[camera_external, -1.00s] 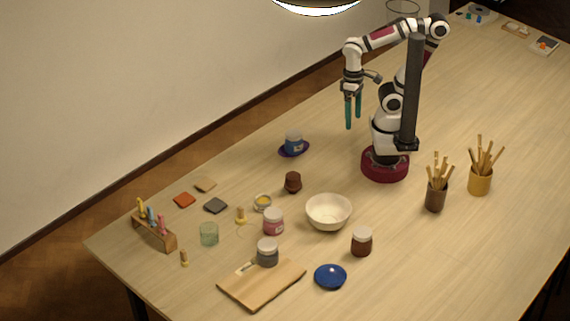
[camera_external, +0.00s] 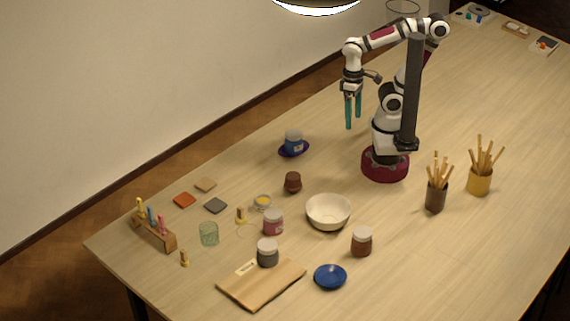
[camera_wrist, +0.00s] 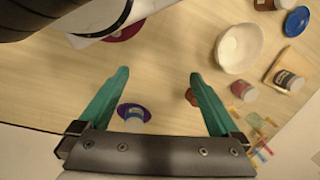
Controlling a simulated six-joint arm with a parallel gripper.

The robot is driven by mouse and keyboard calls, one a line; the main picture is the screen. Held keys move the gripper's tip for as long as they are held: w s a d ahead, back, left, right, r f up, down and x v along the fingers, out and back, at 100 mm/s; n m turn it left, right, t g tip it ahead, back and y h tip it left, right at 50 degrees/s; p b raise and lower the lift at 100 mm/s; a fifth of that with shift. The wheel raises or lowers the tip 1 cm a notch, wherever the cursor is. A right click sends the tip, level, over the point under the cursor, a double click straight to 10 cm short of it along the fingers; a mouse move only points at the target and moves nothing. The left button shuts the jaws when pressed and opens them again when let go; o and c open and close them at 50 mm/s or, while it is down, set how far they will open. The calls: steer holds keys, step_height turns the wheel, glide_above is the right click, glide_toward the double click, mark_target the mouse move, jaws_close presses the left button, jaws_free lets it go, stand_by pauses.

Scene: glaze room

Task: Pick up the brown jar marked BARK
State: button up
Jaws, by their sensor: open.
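A brown jar with a pale lid (camera_external: 361,243) stands upright on the table, right of the white bowl; no lettering on it is readable. What looks like the same jar (camera_wrist: 268,4) is cut off at the top edge of the wrist view. A smaller dark brown cup (camera_external: 293,182) without a pale lid stands left of my base. My gripper (camera_external: 353,118) hangs high above the table, far behind the jar, pointing down. Its two teal fingers are apart and empty, also in the wrist view (camera_wrist: 158,76).
The white bowl (camera_external: 328,212) and blue dish (camera_external: 330,277) are near the jar. A grey jar (camera_external: 267,253), pink jar (camera_external: 273,222) and wooden board (camera_external: 262,285) lie further left. Brush pots (camera_external: 436,197) stand right. Table right of the jar is clear.

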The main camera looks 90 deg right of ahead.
steer(key=shift+o, duration=0.2)
steer(key=w+a+f+n+t+h, duration=0.1)
steer(key=w+a+n+h, duration=0.25)
steer(key=a+n, duration=0.55)
steer(key=w+a+f+n+t+h, duration=0.25)
steer(key=a+n+h, duration=0.2)
steer(key=n, duration=0.85)
steer(key=n+t+y, duration=0.7)
steer(key=n+t, duration=0.3)
steer(key=n, duration=1)
glide_toward(362, 232)
steer(key=x, duration=1.2)
steer(key=shift+d+f, duration=0.15)
steer(key=shift+w+f, duration=0.15)
steer(key=shift+w, duration=0.2)
jaws_close()
